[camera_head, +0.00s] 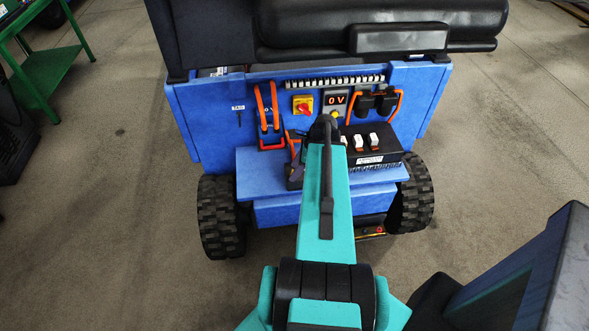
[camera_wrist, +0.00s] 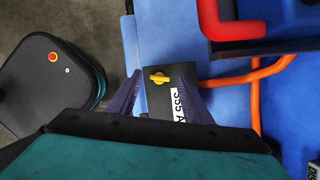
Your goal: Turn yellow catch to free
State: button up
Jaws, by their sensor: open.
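The yellow catch (camera_wrist: 159,77) is a small knob on a black box (camera_wrist: 158,98) with a white label, part of which reads "355 A". In the wrist view its bar lies roughly crosswise. My gripper (camera_wrist: 160,70) is open, with one dark purple finger left of the catch and the other right of it. There are gaps on both sides, and no contact shows. Whether the fingertips are level with the catch or above it, I cannot tell.
An orange tube (camera_wrist: 245,77) and a red handle (camera_wrist: 230,28) are close right of the gripper in the wrist view. The blue cart (camera_head: 205,115) carries orange levers (camera_head: 267,105), a red-and-yellow switch (camera_head: 303,105), a "0 V" display (camera_head: 336,99) and a black box with white switches (camera_head: 385,155).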

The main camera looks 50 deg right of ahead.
jog(key=shift+w+f, duration=0.1)
jog(key=shift+f, duration=0.15)
jog(key=c, duration=1.1)
jog(key=shift+o, duration=0.2)
jog(key=shift+w+d+n, duration=0.1)
jog(key=shift+n, duration=0.7)
jog(key=shift+n+g+y, duration=0.4)
jog(key=shift+n, duration=0.4)
